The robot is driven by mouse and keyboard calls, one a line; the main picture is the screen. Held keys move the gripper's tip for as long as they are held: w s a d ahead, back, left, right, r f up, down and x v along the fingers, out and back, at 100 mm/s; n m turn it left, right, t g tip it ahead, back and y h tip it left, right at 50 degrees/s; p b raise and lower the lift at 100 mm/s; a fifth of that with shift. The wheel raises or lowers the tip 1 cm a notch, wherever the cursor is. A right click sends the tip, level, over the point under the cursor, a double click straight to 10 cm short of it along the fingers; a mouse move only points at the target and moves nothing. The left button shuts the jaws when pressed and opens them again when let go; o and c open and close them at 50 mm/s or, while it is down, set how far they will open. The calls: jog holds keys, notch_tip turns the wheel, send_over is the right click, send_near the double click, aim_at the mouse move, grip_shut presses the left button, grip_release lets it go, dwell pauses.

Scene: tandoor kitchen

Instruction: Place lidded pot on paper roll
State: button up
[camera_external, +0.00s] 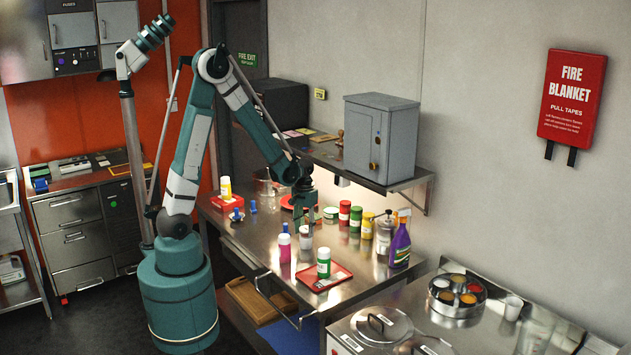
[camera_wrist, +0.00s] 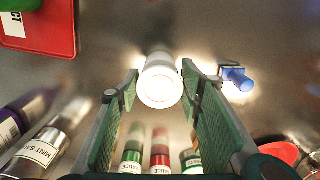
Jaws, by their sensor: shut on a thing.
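My gripper (camera_external: 305,218) points down over the steel worktop. In the wrist view its green fingers (camera_wrist: 160,88) are closed on the sides of a white cylindrical thing (camera_wrist: 160,84) with a round, rimmed top. The same whitish thing (camera_external: 306,238) shows below the fingers in the external view. I cannot tell for certain whether it is the lidded pot or the paper roll. A pink container with a white lid (camera_external: 285,246) stands left of it. No other paper roll is clearly recognisable.
Sauce bottles (camera_external: 356,218), a steel canister (camera_external: 384,233) and a purple spray bottle (camera_external: 400,244) line the wall side. A blue-knobbed item (camera_wrist: 236,77) is right of the fingers. A wall shelf (camera_external: 402,184) with a grey cabinet (camera_external: 379,138) overhangs the back.

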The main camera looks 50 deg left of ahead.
aim_at(305, 229)
jog(key=shift+f, duration=0.15)
jog(key=o, duration=0.9)
jog(key=shift+r, duration=0.2)
jog(key=shift+r, duration=6)
